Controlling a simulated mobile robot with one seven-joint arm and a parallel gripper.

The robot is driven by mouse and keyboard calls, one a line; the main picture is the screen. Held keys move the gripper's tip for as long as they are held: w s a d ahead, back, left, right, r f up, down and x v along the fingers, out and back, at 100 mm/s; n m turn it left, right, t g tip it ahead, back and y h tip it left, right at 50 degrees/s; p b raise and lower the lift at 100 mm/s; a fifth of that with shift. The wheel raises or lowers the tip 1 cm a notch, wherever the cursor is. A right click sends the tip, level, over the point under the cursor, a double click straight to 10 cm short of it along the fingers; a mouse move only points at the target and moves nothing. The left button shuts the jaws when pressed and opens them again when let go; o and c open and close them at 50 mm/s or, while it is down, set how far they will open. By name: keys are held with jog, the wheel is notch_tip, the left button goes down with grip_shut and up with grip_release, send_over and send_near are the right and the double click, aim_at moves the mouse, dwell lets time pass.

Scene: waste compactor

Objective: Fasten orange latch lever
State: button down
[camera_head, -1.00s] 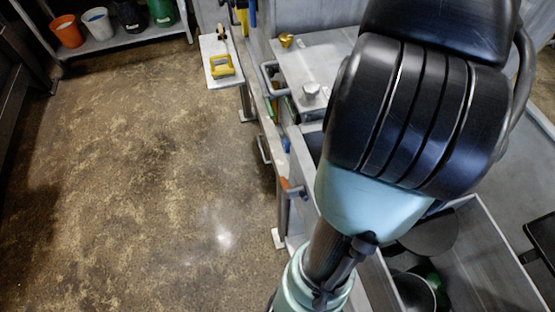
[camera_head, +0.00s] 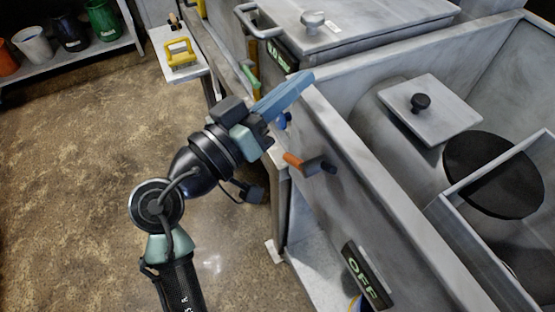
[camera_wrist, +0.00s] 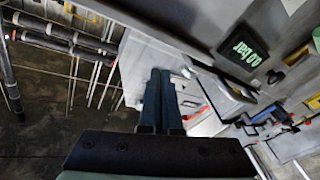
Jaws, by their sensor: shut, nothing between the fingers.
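The orange latch lever (camera_head: 294,159) sits on the side wall of the grey metal compactor. Its orange grip points left, and its grey body and a dark knob lie to the right. My gripper (camera_head: 305,78) is above the lever and apart from it, with its blue fingers pointing up and right near the wall's top edge. In the wrist view my gripper (camera_wrist: 160,72) has its two fingers together with nothing between them. I cannot clearly make out the orange lever in the wrist view.
An "OFF" display (camera_head: 367,275) is on the wall below the lever. A 0.0 bar display (camera_wrist: 243,51) shows in the wrist view. The open grey bin (camera_head: 405,205) lies right. A yellow-handled tool (camera_head: 181,51) rests on a side shelf. Open floor lies left.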

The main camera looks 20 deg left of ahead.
jog(key=s+a+f+n+t+b, duration=0.1)
jog(key=s+a+f+b, duration=0.2)
jog(key=f, duration=0.4)
jog(key=s+a+f+n+t+b, duration=0.2)
jog(key=s+f+b, duration=0.3)
jog(key=s+f, duration=0.3)
jog(key=shift+a+h, duration=0.3)
jog(key=shift+a, duration=0.45)
jog(key=p+x, duration=0.1)
jog(key=x, duration=0.9)
jog(key=shift+s+d+f, duration=0.25)
jog(key=shift+d+f, duration=0.35)
jog(key=shift+f, duration=0.2)
jog(key=shift+s+d+f, duration=0.3)
jog(key=shift+d+f, duration=0.3)
jog(key=shift+f, duration=0.15)
